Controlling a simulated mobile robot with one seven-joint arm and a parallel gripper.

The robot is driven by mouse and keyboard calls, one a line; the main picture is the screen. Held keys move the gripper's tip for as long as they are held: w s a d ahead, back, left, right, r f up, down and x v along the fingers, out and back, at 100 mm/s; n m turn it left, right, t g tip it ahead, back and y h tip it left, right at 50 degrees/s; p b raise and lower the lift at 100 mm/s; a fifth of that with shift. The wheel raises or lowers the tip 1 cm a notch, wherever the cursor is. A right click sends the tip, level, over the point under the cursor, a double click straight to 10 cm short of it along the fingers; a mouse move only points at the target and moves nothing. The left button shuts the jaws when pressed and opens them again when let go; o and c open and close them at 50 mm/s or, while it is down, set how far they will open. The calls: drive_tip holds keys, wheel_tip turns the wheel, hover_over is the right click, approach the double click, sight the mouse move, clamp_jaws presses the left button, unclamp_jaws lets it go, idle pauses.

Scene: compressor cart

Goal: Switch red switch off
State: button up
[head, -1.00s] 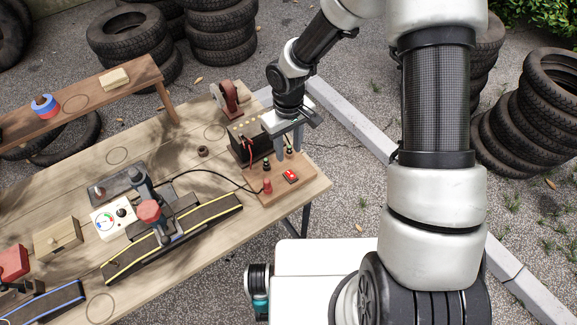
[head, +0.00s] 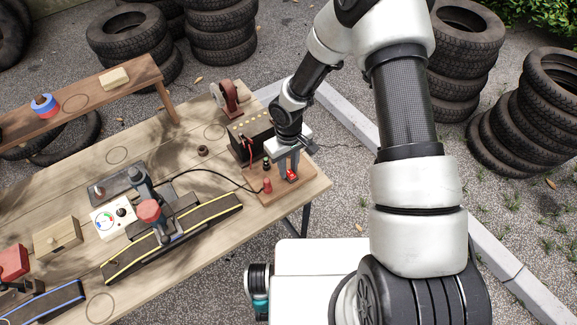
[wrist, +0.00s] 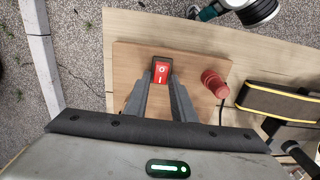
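The red rocker switch (head: 294,175) sits on a wooden board (head: 255,196) at the right end of the table. In the wrist view the switch (wrist: 161,74) shows an O at its far end and an I at its near end; I cannot tell which end is pressed in. My gripper (head: 289,178) points down over the switch and partly hides it in the head view. In the wrist view my gripper (wrist: 161,80) has its two fingertips a little apart, with the switch showing between them. Nothing is held; whether a finger touches the switch is unclear.
A red post (head: 267,186) stands close beside the switch. A black battery (head: 250,140) with cables is behind it. The board's front right corner is clear.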

clamp_jaws()
drive_tip(key=b, duration=0.2)
drive_tip(key=shift+s+d+f+t+b, duration=0.1)
drive_tip(key=shift+f+t+b, duration=0.2)
drive_tip(key=shift+f+b, duration=0.05)
drive_tip(key=shift+t+y+b, duration=0.4)
drive_tip(key=shift+b, duration=0.65)
drive_tip(key=b, duration=0.2)
drive_tip(key=t+y+b, duration=0.1)
drive_tip(key=b, duration=0.1)
drive_tip(key=shift+s+d+t+b, duration=0.2)
drive_tip(key=shift+s+t+b, duration=0.1)
drive_tip(key=shift+s+b, duration=0.1)
drive_tip(key=shift+r+t+y+b, duration=0.35)
drive_tip(key=shift+t+y+b, duration=0.05)
drive_tip(key=shift+b, duration=0.55)
drive_tip(key=shift+r, duration=0.15)
drive_tip(key=shift+o, duration=2.2)
unclamp_jaws()
